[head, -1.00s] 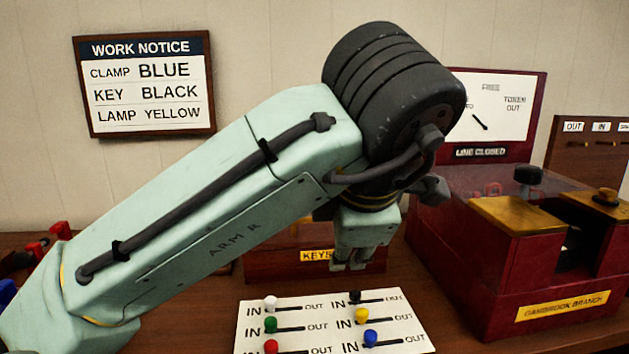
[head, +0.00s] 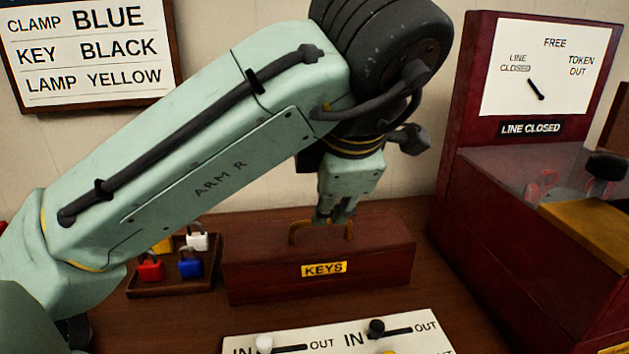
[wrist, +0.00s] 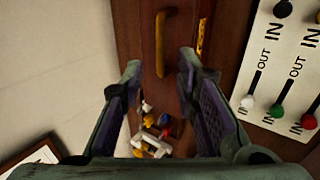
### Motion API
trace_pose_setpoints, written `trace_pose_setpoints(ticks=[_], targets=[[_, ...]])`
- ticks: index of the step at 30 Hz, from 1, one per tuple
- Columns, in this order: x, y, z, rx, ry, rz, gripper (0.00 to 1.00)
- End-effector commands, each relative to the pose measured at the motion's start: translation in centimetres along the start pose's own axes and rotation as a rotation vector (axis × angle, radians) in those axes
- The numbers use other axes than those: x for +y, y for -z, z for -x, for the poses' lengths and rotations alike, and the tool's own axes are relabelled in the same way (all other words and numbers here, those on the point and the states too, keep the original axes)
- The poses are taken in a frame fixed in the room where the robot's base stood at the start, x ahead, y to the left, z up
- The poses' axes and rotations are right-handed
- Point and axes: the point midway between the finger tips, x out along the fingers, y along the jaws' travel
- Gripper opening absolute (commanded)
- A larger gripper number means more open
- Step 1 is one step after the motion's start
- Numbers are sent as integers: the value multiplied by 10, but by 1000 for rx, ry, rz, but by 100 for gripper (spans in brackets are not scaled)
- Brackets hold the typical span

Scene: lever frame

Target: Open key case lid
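The key case (head: 250,262) is a dark red wooden box with a yellow KEYS label (head: 324,269) on its front, standing against the back wall. Its lid is shut. A brass bar handle (head: 296,232) on top also shows in the wrist view (wrist: 160,42). My gripper (head: 333,219) points down just above the handle in the head view and hides the middle of it. In the wrist view my gripper's fingers (wrist: 159,78) are spread apart and empty, and the handle lies ahead of the gap between them. Contact with the handle cannot be made out.
A small tray (head: 175,288) with several coloured padlocks stands left of the case. A white lever panel (head: 290,347) with IN/OUT sliders lies in front. A large red cabinet (head: 500,240) stands close on the right. A work notice (head: 90,50) hangs on the wall.

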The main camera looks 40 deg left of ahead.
Motion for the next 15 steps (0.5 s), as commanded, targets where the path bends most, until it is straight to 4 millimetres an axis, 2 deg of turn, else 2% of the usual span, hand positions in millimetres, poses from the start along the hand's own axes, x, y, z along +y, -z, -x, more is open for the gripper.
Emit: trace_pose_setpoints(ticks=[15], targets=[[-1,0,-47,1,1,0,28]])
